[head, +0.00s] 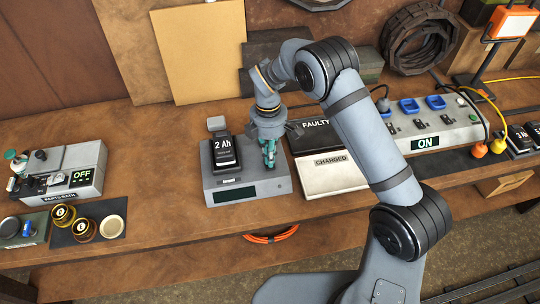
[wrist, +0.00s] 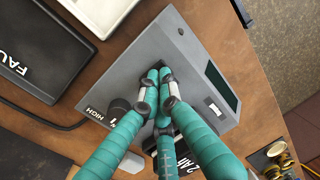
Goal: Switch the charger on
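The charger (head: 276,187) is a grey box near the middle of the bench, with a dark blank display (head: 235,195) on its front. A black battery marked 2 Ah (head: 224,152) stands upright on its left side. In the wrist view the charger's top (wrist: 165,42) shows a HIGH label, a dark knob (wrist: 118,107) beside it and a small pale switch-like part (wrist: 214,107) by the display (wrist: 222,85). My gripper (wrist: 158,80) points down over the charger, right of the battery, its teal fingers together and apparently empty. Contact with the top cannot be told. The fingers hide part of the charger.
A FAULTY tray (head: 316,136) and a CHARGED tray (head: 330,180) lie right of the charger. Behind is a power strip (head: 430,122) reading ON, with plugs and cords. A parts bath (head: 84,184) reading OFF stands left. The bench between bath and charger is clear.

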